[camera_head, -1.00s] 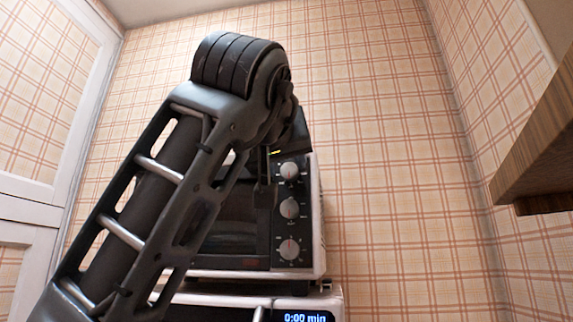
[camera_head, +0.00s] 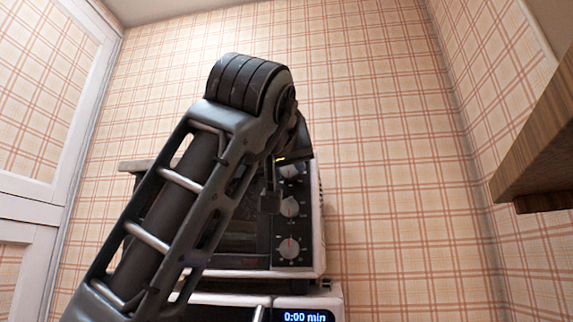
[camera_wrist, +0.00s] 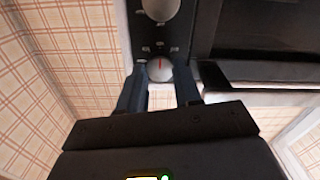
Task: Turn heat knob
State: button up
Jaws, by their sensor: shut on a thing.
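A toaster oven (camera_head: 318,235) stands in the middle of the head view, with a column of three grey round knobs on its dark panel. The top knob (camera_head: 290,171) is partly covered by my arm. The middle knob (camera_head: 290,206) and bottom knob (camera_head: 289,248) show below it. In the wrist view, which looks upside down, the top knob (camera_wrist: 160,69) with a red mark sits between the two fingertips of my gripper (camera_wrist: 160,80). The fingers are closed on its sides. Another knob (camera_wrist: 160,8) shows above it there. In the head view my arm hides most of the gripper.
The oven's dark glass door (camera_wrist: 265,38) is beside the panel. The oven stands on a white appliance with a lit display (camera_head: 305,317). A wooden shelf (camera_head: 535,160) juts in at the right. The wallpapered wall right of the oven is clear.

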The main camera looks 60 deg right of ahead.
jog(key=shift+n+p, duration=0.35)
jog(key=shift+n, duration=0.05)
jog(key=shift+r+n+p, duration=0.15)
jog(key=shift+n+p, duration=0.65)
jog(key=shift+n, duration=0.1)
jog(key=n+p, duration=1.4)
jog(key=p, duration=0.1)
jog(key=shift+n, duration=0.3)
jog(key=n, duration=0.2)
jog(key=shift+n, duration=0.3)
jog(key=n, duration=0.3)
jog(key=shift+f+n, duration=0.2)
jog(key=shift+n, duration=1.7)
